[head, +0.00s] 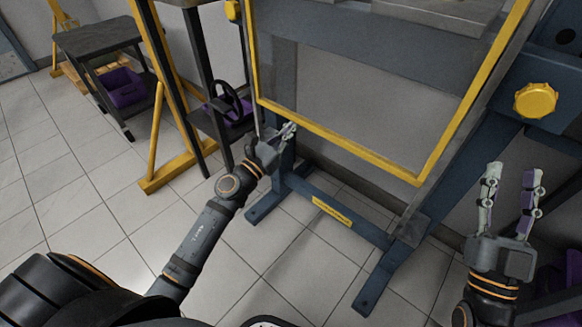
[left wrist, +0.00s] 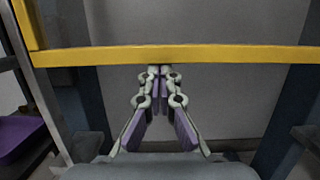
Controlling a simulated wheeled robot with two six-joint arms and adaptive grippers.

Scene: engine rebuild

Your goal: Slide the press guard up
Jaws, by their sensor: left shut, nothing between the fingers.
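The press guard is a clear panel in a yellow frame on the front of the blue press. Its lower yellow bar (head: 345,142) slants across the head view and runs level across the left wrist view (left wrist: 230,55). My left gripper (head: 290,128) is at the bar's left part, shut and empty. In the left wrist view its closed fingertips (left wrist: 160,70) meet the lower edge of the bar; I cannot tell whether they touch it. My right gripper (head: 512,172) is open and empty, to the right of the guard.
A yellow knob (head: 536,100) sits on the press's right side. The blue press base (head: 345,215) spreads over the tiled floor. A yellow-legged stand with a black handwheel (head: 228,100) and a dark cart (head: 98,38) stand to the left.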

